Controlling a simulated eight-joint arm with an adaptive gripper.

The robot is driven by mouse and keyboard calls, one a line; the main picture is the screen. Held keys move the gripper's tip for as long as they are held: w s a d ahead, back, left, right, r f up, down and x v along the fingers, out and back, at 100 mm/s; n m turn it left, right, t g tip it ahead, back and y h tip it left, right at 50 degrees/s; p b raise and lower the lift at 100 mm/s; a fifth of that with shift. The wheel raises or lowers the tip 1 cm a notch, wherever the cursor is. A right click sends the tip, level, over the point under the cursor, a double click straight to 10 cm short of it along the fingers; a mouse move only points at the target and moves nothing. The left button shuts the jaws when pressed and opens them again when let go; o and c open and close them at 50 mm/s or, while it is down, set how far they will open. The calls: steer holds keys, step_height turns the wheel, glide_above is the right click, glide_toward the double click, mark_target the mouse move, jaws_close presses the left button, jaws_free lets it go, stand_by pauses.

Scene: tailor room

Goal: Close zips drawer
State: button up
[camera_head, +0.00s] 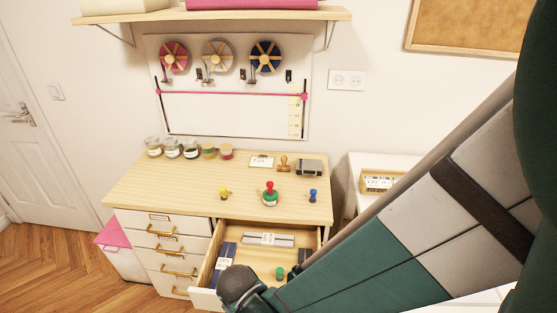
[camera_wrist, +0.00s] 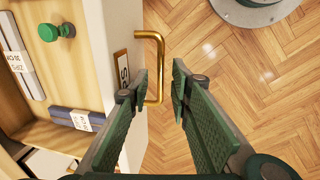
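The open zips drawer (camera_head: 262,228) is pulled out below the desk top in the head view, with packs and a green knobbed item inside. In the wrist view the white drawer front (camera_wrist: 115,25) carries a label (camera_wrist: 122,68), of which only the end shows, and a gold handle (camera_wrist: 157,37). My gripper (camera_wrist: 160,76) is open, with one finger on each side of the handle bar; contact cannot be told. In the head view my gripper (camera_head: 240,287) is at the drawer's front edge and hides the handle.
Stamps and small jars stand on the wooden desk top (camera_head: 150,190). Closed drawers with gold handles (camera_head: 178,272) are at the left. A pink-lidded bin (camera_head: 113,235) stands beside them.

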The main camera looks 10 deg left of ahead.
steer(key=shift+f, duration=0.2)
jaws_close()
steer(key=shift+w, duration=0.15)
steer(key=w+b, duration=0.1)
steer(key=w, duration=2.8)
steer(key=shift+w, duration=0.2)
